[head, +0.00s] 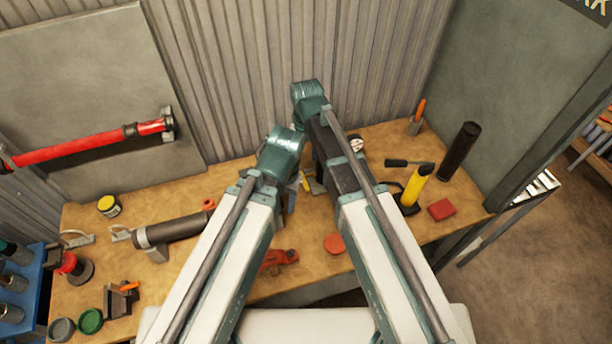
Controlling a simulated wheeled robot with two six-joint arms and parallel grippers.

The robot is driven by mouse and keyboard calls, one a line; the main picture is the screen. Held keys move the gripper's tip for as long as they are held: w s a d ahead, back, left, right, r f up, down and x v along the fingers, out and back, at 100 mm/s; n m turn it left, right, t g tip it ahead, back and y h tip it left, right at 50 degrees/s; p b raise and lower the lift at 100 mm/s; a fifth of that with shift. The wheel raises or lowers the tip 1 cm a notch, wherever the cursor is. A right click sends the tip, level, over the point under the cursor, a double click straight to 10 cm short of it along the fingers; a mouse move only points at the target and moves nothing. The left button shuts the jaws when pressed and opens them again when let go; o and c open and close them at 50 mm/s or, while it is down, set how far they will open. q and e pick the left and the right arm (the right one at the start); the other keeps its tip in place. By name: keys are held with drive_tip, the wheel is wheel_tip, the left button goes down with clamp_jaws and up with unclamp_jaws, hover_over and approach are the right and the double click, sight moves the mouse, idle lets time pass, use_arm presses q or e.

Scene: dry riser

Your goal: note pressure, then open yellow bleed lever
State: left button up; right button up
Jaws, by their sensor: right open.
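A small round gauge with a pale dial (356,143) shows beside my right forearm at the back of the bench; I cannot read its pressure. A small yellow piece (306,184) shows in the gap between my arms; I cannot tell whether it is the bleed lever. My right gripper (315,184) is open and mostly hidden by my own arm links, low in that gap. I cannot tell whether it touches anything. My left arm is folded to the left of it, and its gripper is hidden behind the arm. Most of the riser fitting is hidden by my arms.
The wooden bench (225,180) holds a grey cylinder (172,231), a yellow bottle (415,185), a black cylinder (459,150), a red block (441,209) and a red tool (280,259). A red pipe (90,146) crosses the panel at left. A blue rack (32,285) stands lower left.

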sight(306, 186)
wheel_tip(306, 186, down, 14)
drive_tip(key=b, duration=1.4)
drive_tip(key=shift+w+r, duration=0.1)
clamp_jaws()
idle(0.9)
